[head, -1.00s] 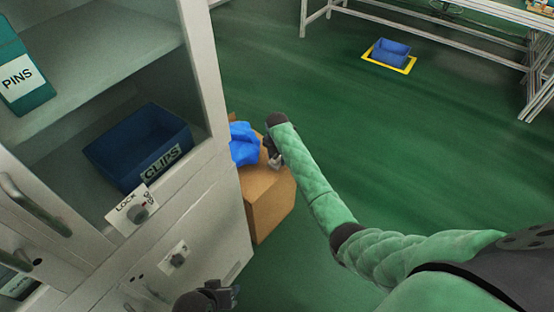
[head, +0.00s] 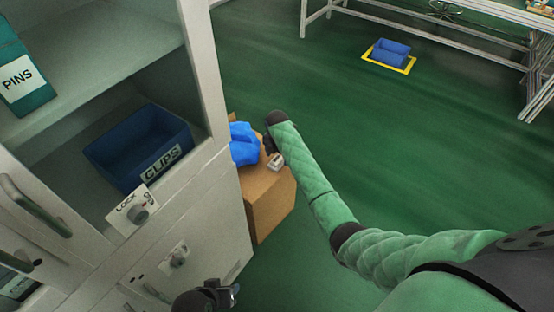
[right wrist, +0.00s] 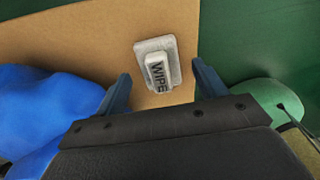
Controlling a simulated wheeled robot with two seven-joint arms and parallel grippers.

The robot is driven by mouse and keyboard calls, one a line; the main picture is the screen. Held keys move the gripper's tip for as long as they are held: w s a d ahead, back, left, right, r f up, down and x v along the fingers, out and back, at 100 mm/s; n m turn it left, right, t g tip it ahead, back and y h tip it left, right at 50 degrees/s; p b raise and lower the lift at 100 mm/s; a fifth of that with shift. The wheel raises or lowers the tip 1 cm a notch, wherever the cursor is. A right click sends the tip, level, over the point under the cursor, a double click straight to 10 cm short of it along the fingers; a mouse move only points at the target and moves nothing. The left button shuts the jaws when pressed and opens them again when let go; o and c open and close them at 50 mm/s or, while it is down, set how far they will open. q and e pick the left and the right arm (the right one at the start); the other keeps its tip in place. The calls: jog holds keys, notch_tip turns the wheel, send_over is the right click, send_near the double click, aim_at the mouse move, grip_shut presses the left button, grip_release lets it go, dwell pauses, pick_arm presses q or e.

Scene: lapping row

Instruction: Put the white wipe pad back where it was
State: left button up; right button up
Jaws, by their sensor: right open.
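The white wipe pad (head: 275,162), a small block on a flat base with WIPE lettering, lies on top of a cardboard box (head: 268,200) near its right edge. In the right wrist view the pad (right wrist: 158,66) is lying on the brown cardboard, ahead of the fingers and between their lines. My right gripper (right wrist: 163,84) is open and empty, apart from the pad. In the head view it (head: 269,145) is mostly hidden by my wrist. My left gripper (head: 222,296) is partly visible at the bottom edge; its jaws are unclear.
Blue crumpled cloth (head: 243,144) lies on the box, left of the pad. A grey cabinet (head: 205,200) holds a blue CLIPS bin (head: 120,160) and a green PINS box (head: 22,78). A blue crate (head: 391,52) stands on the floor within yellow marking.

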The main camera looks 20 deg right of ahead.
aim_at(277, 158)
notch_tip(277, 158, up, 9)
jog(key=s+a+f+m+t+y, duration=0.1)
jog(key=s+a+f+m, duration=0.25)
jog(key=s, duration=0.45)
jog(key=s+a+f+m, duration=0.3)
jog(key=s+a+m, duration=0.1)
jog(key=s, duration=0.4)
jog(key=s+a+f+m+t+y, duration=0.1)
jog(key=s+a+f+m, duration=0.25)
jog(key=s, duration=0.45)
jog(key=s+a+r+m+t+y, duration=0.1)
jog(key=s+a+r+m, duration=0.2)
jog(key=s+m, duration=0.3)
jog(key=s+a+r+m+t+y, duration=0.1)
jog(key=s+a+r+m, duration=0.2)
jog(key=s, duration=1.4)
jog(key=m, duration=0.2)
jog(key=shift+a+r+m+t, duration=0.15)
jog(key=shift+m+t, duration=0.15)
jog(key=shift+m, duration=0.1)
jog(key=shift+s, duration=0.1)
